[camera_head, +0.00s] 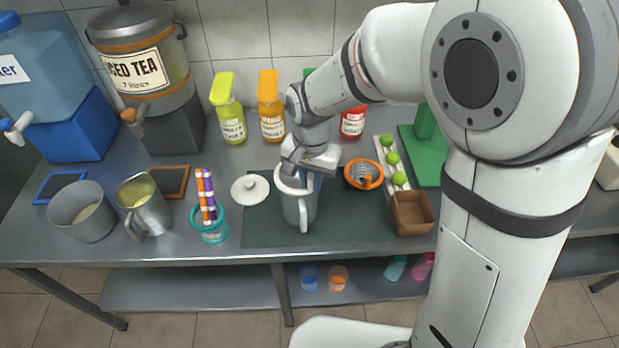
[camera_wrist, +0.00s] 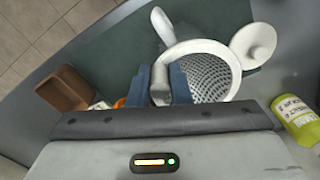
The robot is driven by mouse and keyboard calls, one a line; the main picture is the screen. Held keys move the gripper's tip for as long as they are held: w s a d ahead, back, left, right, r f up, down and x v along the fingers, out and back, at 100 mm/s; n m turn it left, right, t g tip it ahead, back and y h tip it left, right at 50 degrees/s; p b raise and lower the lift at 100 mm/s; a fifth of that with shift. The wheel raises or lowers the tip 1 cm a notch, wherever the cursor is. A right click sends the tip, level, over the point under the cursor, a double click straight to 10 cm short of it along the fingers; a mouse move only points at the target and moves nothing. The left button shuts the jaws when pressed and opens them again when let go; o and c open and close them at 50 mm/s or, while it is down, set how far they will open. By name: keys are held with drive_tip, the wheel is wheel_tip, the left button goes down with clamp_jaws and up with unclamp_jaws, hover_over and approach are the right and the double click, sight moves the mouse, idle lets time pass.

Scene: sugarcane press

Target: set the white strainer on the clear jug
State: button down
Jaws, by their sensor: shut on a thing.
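The clear jug (camera_head: 299,211) stands upright on the dark green mat, with its white handle toward the front. The white strainer (camera_wrist: 210,75), a white rim around a perforated bowl, is at the jug's mouth; its rim also shows in the head view (camera_head: 283,184). My gripper (camera_wrist: 162,84) is shut on the strainer's edge, with blue fingers on both sides of its grip. The white jug handle (camera_wrist: 161,26) shows beyond the rim in the wrist view. I cannot tell whether the strainer rests on the jug or hovers just above it. My wrist hides part of the mouth.
A white lid (camera_head: 250,188) lies left of the jug. An orange-rimmed bowl (camera_head: 363,174) and a brown box (camera_head: 411,212) are to the right. A teal cup with striped sticks (camera_head: 209,222) and a metal pitcher (camera_head: 145,206) stand left. Bottles (camera_head: 271,107) line the back.

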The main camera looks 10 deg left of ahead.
drive_tip(key=shift+f, duration=0.15)
drive_tip(key=c, duration=1.3)
unclamp_jaws()
drive_tip(key=shift+o, duration=0.6)
drive_tip(key=o, duration=0.4)
drive_tip(key=shift+r+p, duration=2.55)
drive_tip(key=shift+r, duration=1.05)
